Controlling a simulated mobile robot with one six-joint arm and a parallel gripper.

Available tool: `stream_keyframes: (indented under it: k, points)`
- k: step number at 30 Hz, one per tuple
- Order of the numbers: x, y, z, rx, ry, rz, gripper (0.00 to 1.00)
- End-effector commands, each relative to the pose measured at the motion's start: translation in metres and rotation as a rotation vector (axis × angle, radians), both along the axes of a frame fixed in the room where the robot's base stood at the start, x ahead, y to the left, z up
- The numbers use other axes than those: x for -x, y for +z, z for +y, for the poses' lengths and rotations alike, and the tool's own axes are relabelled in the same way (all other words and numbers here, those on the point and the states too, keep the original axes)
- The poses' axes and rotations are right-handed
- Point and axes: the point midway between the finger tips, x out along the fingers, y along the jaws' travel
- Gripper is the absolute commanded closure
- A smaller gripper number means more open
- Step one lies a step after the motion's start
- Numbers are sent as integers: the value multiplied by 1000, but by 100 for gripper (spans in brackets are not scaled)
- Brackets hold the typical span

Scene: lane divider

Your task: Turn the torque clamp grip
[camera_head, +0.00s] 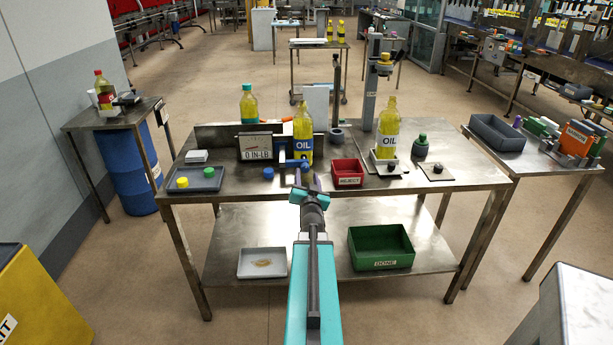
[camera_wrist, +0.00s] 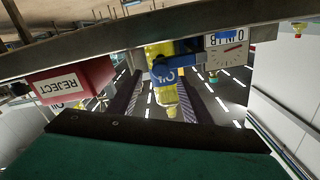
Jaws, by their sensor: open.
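The torque tester's white dial (camera_head: 256,147) reads "0 IN-LB" and stands on the workbench; it also shows upside down in the wrist view (camera_wrist: 228,54). A blue clamp grip (camera_head: 294,164) sits to its right, in front of a yellow OIL bottle (camera_head: 303,135). In the wrist view the blue grip (camera_wrist: 172,63) crosses in front of the bottle (camera_wrist: 163,92). My gripper (camera_head: 308,184) is at the bench's front edge, short of the grip. In the wrist view its dark ridged fingers (camera_wrist: 160,98) are apart, with nothing held.
A red REJECT bin (camera_head: 348,173) stands right of the grip. Another OIL bottle (camera_head: 387,137) stands in a station at right. A green DONE bin (camera_head: 380,248) is below.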

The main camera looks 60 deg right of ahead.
Motion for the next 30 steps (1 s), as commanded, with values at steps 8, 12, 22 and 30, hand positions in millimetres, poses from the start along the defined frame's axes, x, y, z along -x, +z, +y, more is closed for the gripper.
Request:
stream_keyframes:
  k: [8,12,22,30]
  points:
    - [15,3,21,-3,0,1,55]
    - [21,3,29,-2,0,1,55]
    - [27,3,38,0,2,0,55]
    - [31,3,43,-1,3,1,55]
